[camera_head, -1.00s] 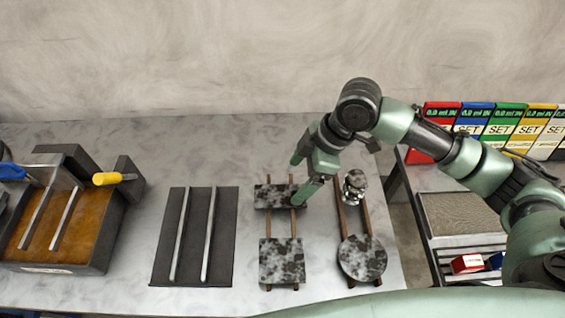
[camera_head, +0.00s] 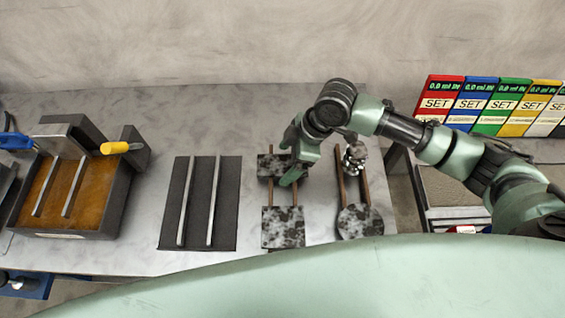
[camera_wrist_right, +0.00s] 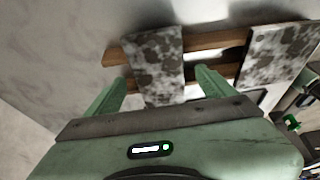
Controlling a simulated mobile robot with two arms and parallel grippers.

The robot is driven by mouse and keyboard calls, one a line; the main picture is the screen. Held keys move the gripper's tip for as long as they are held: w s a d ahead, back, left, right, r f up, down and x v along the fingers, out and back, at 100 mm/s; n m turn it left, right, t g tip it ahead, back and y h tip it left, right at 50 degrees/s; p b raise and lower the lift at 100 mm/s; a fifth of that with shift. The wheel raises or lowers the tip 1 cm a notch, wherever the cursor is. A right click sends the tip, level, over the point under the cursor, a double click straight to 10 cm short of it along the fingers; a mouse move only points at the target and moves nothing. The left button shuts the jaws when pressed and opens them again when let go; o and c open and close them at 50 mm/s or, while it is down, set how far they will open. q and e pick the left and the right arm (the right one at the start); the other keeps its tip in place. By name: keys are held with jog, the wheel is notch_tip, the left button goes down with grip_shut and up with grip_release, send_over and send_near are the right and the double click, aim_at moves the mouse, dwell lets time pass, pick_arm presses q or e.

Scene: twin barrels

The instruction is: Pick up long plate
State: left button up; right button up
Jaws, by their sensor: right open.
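The long plate (camera_head: 268,168), a narrow mottled black-and-white rectangle, lies across two brown wooden rails on the table, at their far end. My right gripper (camera_head: 288,166) is over it and hides part of it in the head view. In the right wrist view the plate (camera_wrist_right: 157,55) shows between and just beyond the spread fingers of the right gripper (camera_wrist_right: 160,88). The fingers are open and do not visibly grip it; whether they touch it I cannot tell. My left gripper is not in view.
A squarer mottled plate (camera_head: 283,228) lies nearer on the same rails. To the right, a round mottled plate (camera_head: 360,221) and a shiny stacked piece (camera_head: 354,157) sit on another rail pair. A dark mat (camera_head: 200,203) with two metal bars lies left.

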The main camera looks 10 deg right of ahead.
grip_shut()
jog(key=shift+w+r, duration=0.1)
jog(key=shift+r, duration=0.1)
